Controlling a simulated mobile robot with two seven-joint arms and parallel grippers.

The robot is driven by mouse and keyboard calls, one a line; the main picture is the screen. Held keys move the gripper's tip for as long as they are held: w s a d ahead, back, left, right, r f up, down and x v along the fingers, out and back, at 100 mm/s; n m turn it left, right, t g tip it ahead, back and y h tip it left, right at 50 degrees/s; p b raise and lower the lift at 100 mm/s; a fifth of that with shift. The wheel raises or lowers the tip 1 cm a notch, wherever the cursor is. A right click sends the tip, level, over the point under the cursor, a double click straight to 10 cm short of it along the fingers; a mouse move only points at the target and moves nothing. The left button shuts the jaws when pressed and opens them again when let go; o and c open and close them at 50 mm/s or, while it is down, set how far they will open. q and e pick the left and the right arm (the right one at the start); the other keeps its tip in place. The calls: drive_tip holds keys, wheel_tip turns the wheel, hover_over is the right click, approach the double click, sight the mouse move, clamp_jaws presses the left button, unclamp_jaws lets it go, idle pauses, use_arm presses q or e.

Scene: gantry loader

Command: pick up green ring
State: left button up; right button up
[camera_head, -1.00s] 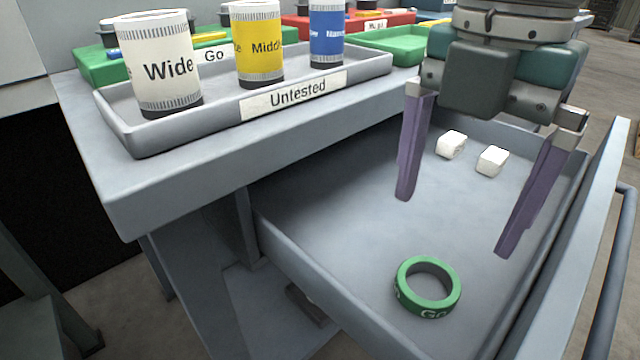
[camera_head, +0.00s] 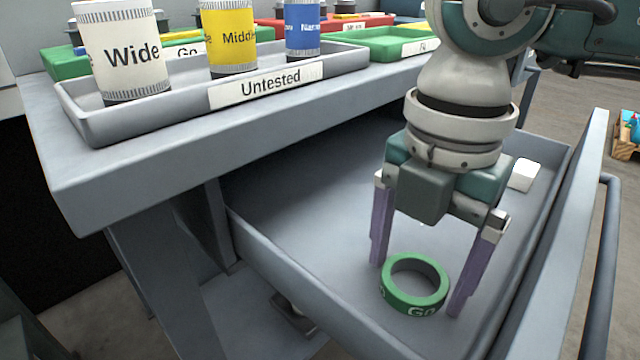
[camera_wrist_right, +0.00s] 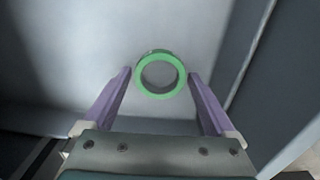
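The green ring (camera_head: 389,293) lies flat in the open grey drawer (camera_head: 300,215), with white "Go" lettering on its side. My right gripper (camera_head: 415,288) is open, its two purple fingers pointing down into the drawer, one on each side of the ring in the head view. In the right wrist view the ring (camera_wrist_right: 141,86) sits between and just beyond the fingertips of the gripper (camera_wrist_right: 160,74), with a gap on both sides. I cannot tell how far the tips are above the drawer floor. My left gripper is not in view.
A white block (camera_head: 524,174) lies at the drawer's far end. The drawer front (camera_head: 575,215) with its handle is close on the right. On the bench above stands the grey "Untested" tray (camera_head: 190,118) with white, yellow and blue cylinders. Green and red trays are behind.

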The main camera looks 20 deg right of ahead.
drive_tip(key=c, duration=1.3)
drive_tip(key=shift+o, duration=0.2)
wheel_tip(320, 180, up, 20)
drive_tip(key=p, duration=0.5)
drive_tip(key=shift+r+p, duration=0.15)
drive_tip(key=shift+p, duration=0.2)
wheel_tip(320, 180, up, 4)
drive_tip(key=p, duration=0.3)
drive_tip(key=shift+r+p, duration=0.15)
drive_tip(key=shift+p, duration=0.2)
